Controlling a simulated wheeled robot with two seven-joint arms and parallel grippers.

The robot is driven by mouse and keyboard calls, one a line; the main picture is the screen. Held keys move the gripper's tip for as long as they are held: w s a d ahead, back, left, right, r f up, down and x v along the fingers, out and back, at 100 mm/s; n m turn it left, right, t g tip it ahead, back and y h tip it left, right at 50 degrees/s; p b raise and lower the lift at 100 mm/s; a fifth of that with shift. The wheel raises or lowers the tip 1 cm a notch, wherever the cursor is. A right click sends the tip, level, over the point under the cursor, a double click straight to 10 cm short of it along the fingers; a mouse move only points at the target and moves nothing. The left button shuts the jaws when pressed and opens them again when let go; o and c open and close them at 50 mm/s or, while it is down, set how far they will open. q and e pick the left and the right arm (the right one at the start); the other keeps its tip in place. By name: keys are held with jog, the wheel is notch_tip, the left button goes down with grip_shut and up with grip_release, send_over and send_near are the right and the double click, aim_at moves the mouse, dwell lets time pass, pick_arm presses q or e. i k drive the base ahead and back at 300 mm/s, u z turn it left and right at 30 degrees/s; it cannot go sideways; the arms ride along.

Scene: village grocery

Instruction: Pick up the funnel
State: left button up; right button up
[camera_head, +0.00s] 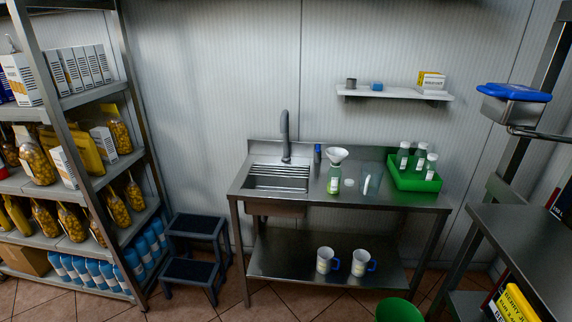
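A white funnel (337,156) sits in the mouth of a clear bottle with a green label (334,180). The bottle stands upright on the steel sink table (310,205), just right of the sink basin. Neither of my grippers shows in the head view. The table is some distance in front of me.
A green crate (415,179) with several bottles stands at the table's right. A tap (285,137) rises behind the sink. Two mugs (325,261) are on the lower shelf. A step stool (192,262) and stocked rack (75,190) are left; a steel counter (520,240) is right.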

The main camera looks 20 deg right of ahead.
aim_at(332, 153)
jog(key=u, duration=0.65)
jog(key=i, duration=1.7)
jog(key=z, duration=0.45)
jog(key=i, duration=0.7)
jog(key=z, duration=1.25)
jog(key=i, duration=0.45)
jog(key=z, duration=0.35)
